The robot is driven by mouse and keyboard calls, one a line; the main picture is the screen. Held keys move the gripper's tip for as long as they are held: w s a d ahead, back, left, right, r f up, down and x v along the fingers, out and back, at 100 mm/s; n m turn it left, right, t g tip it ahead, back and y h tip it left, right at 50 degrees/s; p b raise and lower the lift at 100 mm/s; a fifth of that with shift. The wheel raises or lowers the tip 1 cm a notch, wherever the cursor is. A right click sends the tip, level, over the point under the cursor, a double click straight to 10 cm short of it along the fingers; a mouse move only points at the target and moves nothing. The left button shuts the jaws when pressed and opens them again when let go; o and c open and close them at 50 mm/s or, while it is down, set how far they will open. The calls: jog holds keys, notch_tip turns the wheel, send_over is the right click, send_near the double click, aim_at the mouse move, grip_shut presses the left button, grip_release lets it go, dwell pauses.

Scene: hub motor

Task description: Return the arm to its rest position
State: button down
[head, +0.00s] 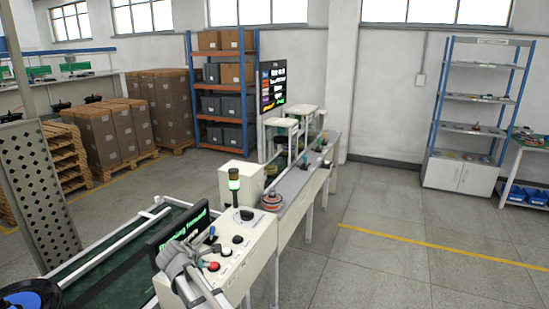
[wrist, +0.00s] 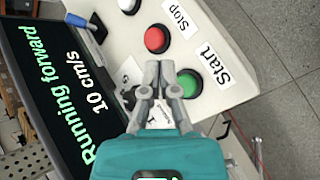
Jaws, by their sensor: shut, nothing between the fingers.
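My gripper (wrist: 160,72) is in the lower middle of the wrist view, its grey fingers together with nothing between them. The fingertips are over a light control panel (wrist: 215,35), between the red Stop button (wrist: 155,39) and the green Start button (wrist: 188,83). I cannot tell whether they touch the panel. In the head view my grey arm (head: 190,275) reaches over the near end of the panel. The fingertips are not clear there. The red button (head: 213,266) shows beside the arm.
A screen (wrist: 50,85) beside the panel reads "Running forward 10 cm/s". A signal tower (head: 234,185) with a green light stands behind the panel. A conveyor line (head: 300,190) runs to the back. Open floor (head: 390,270) lies to the right.

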jog(key=s+d+f+m+g, duration=0.25)
jog(key=d+m, duration=0.25)
jog(key=d, duration=0.6)
jog(key=s+d+f+m+g, duration=0.1)
jog(key=s+d+m+g, duration=0.3)
jog(key=d, duration=0.7)
jog(key=s+d+f+m, duration=0.1)
jog(key=s+d+m, duration=0.1)
jog(key=d+m, duration=0.65)
jog(key=s+d+m+g+y, duration=0.2)
jog(key=s+d+m, duration=0.2)
jog(key=s+d, duration=0.4)
jog(key=d, duration=0.3)
jog(key=shift+s+d+f+m+y, duration=0.25)
jog(key=shift+s+f+m+y, duration=0.05)
jog(key=shift+m+y, duration=0.1)
